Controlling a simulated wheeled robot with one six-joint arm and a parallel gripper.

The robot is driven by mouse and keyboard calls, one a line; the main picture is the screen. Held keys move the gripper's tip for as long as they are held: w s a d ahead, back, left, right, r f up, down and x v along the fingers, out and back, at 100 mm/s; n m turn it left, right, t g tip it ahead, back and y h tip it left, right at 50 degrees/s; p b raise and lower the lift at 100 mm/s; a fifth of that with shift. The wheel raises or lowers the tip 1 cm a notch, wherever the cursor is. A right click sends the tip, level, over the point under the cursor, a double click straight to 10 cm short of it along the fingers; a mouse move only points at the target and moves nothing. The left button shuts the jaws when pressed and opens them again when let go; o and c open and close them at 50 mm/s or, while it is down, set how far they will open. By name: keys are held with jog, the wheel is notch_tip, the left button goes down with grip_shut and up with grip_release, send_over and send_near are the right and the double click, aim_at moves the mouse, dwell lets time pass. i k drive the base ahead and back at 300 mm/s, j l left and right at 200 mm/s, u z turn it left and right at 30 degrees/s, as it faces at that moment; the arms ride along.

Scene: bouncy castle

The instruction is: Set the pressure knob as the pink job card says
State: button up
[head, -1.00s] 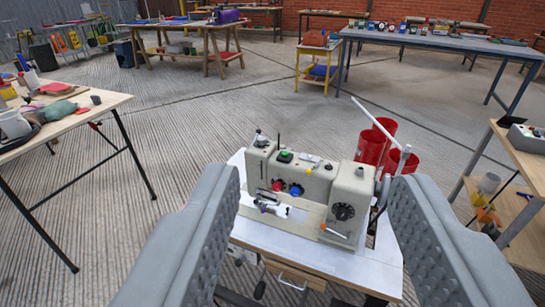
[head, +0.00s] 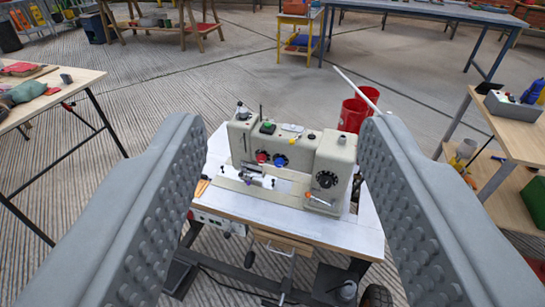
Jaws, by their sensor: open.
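A cream sewing machine (head: 297,158) stands on a white-topped table (head: 270,215) in the middle of the head view. On its front are a red knob (head: 262,157), a blue knob (head: 281,160) and a black dial (head: 326,179). A green button (head: 267,127) sits on top. An orange-tipped lever (head: 318,199) sticks out below the dial. I cannot read any markings, nor tell which knob is the pressure knob. No pink job card can be made out. My gripper (head: 285,170) is open and empty, its grey fingers either side of the machine and well short of it.
Red cylinders (head: 353,114) and a pale rod (head: 357,88) stand behind the machine. A wooden table (head: 45,95) is at the left, and a wooden shelf unit (head: 515,135) at the right. Ribbed floor (head: 215,75) lies open between them and the back tables.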

aim_at(243, 112)
jog(key=i+j, duration=0.3)
jog(key=i, duration=0.15)
jog(key=i+j, duration=0.3)
jog(key=i, duration=0.15)
